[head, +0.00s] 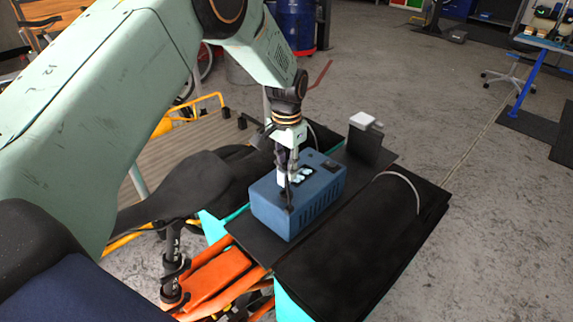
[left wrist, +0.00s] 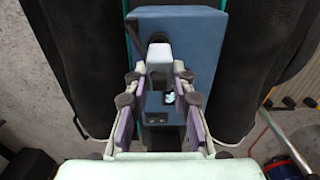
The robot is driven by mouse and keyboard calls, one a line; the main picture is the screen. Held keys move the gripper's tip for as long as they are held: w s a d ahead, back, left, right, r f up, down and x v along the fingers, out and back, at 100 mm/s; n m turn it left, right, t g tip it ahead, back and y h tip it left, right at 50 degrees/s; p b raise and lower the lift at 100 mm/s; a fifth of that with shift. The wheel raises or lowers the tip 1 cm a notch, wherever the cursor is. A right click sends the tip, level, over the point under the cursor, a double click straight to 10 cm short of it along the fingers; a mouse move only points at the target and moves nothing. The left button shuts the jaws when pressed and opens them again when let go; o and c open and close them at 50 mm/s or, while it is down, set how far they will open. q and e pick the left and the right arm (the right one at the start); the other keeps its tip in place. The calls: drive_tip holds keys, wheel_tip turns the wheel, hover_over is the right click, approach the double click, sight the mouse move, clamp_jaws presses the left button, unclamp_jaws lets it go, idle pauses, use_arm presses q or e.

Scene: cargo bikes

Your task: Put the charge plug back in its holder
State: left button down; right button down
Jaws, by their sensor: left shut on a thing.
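A blue charger box (head: 305,205) with side vents sits on a black rack between two dark bags. My left gripper (head: 289,172) points down over its top. In the left wrist view, the gripper (left wrist: 159,78) is shut on a white charge plug (left wrist: 158,52), seen end-on between the fingertips above the blue box (left wrist: 198,40). A dark cable shows beside the plug. The fingers hide much of the plug and the box top under it. I cannot tell which part is the holder. My right gripper is not in view.
A white block (head: 360,120) sits on a black upright plate (head: 363,147) behind the box. The dark bag (head: 350,240) with a pale strap lies at the right, and the bike's black saddle (head: 170,190) at the left.

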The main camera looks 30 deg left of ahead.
use_arm(q)
drive_tip(key=shift+f+b, duration=0.55)
drive_tip(key=shift+f, duration=1.05)
drive_tip(key=c, duration=1.1)
unclamp_jaws()
drive_tip(key=shift+o, duration=0.2)
wheel_tip(320, 180, up, 12)
